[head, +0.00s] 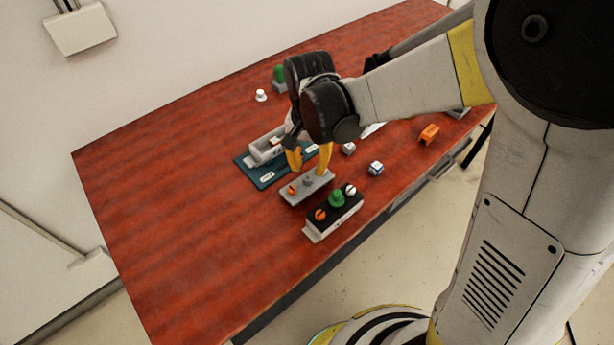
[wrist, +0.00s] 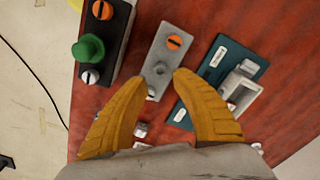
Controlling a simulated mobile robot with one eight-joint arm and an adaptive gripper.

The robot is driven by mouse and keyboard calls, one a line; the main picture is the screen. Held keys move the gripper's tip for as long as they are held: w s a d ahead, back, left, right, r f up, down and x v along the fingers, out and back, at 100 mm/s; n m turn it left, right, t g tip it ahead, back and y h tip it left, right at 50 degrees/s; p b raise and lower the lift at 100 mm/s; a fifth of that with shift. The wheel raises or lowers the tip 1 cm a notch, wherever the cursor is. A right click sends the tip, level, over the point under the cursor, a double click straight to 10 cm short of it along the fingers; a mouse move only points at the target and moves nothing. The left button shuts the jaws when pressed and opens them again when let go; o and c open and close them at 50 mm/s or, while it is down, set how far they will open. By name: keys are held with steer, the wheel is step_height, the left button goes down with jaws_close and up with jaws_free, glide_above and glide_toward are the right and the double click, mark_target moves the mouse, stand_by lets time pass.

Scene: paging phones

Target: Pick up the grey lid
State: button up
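The grey lid (head: 317,184) is a flat grey plate with an orange knob and a small grey knob on top. It lies on the red-brown table between a black control box and a teal plate. It also shows in the wrist view (wrist: 166,57). My gripper (head: 310,172) is over the lid, with its orange fingers pointing down. In the wrist view the fingertips (wrist: 159,80) are spread apart, one on each side of the lid's near end. I see nothing gripped. Whether the fingertips touch the lid or table is unclear.
The black box (head: 335,213) with green, orange and white knobs stands close in front. The teal plate (head: 243,163) with a light grey housing lies close behind. A small cube (head: 376,168) and an orange block (head: 429,134) are to the right. The table's left part is clear.

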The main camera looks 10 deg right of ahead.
mark_target(307, 178)
steer(key=f+b, duration=0.1)
steer(key=f, duration=0.1)
steer(key=f+b, duration=0.1)
steer(key=f, duration=0.2)
steer(key=shift+s+a+f+b, duration=0.1)
steer(key=shift+s+a+b, duration=0.1)
steer(key=shift+b, duration=0.2)
jaws_close()
